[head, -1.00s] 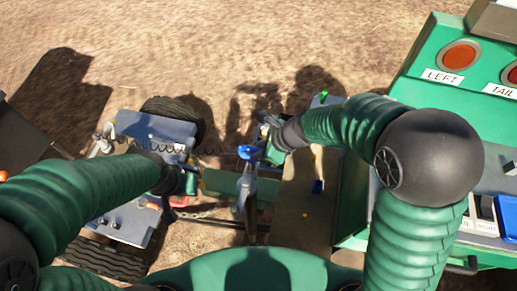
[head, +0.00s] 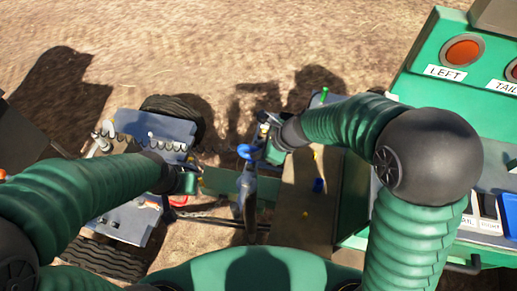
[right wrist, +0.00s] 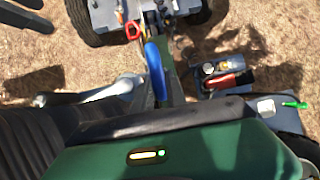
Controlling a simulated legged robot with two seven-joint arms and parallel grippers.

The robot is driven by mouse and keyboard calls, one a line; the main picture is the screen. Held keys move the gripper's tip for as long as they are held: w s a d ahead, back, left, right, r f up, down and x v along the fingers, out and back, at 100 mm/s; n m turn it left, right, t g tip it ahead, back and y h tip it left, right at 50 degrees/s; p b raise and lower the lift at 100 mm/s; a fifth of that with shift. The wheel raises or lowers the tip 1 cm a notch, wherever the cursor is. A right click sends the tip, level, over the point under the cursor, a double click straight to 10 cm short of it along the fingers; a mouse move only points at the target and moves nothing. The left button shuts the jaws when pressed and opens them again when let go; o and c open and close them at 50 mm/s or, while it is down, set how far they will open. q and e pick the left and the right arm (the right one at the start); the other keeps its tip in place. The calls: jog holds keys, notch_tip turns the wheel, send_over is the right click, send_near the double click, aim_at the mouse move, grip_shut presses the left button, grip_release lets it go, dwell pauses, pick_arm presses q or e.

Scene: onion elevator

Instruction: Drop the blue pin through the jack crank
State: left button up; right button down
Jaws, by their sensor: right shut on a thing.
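The blue pin (head: 245,151) shows as a curved blue loop at the tip of my right gripper (head: 257,148), above the grey upright part of the jack (head: 246,188). It also shows in the right wrist view as a blue arc (right wrist: 155,72) beside dark metal. My right gripper is shut on it; the fingers are mostly hidden. I cannot tell whether the pin's shaft is in the crank hole. My left gripper (head: 190,183) is at the left of the jack, near a red ring (head: 178,201); its fingers are too small to read.
A grey-blue wheeled unit (head: 155,128) with tyres stands at the left. A green machine with a LEFT button (head: 463,52) stands at the right. A small blue piece (head: 318,185) and a green peg (head: 324,95) are right of the jack. Bare ground lies behind.

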jog(key=shift+f+b, duration=0.65)
jog(key=shift+f, duration=0.1)
jog(key=c, duration=1.3)
grip_release()
jog(key=o, duration=0.4)
jog(key=shift+o, duration=0.2)
notch_tip(320, 180, up, 7)
jog(key=p, duration=0.7)
jog(key=shift+r, duration=0.1)
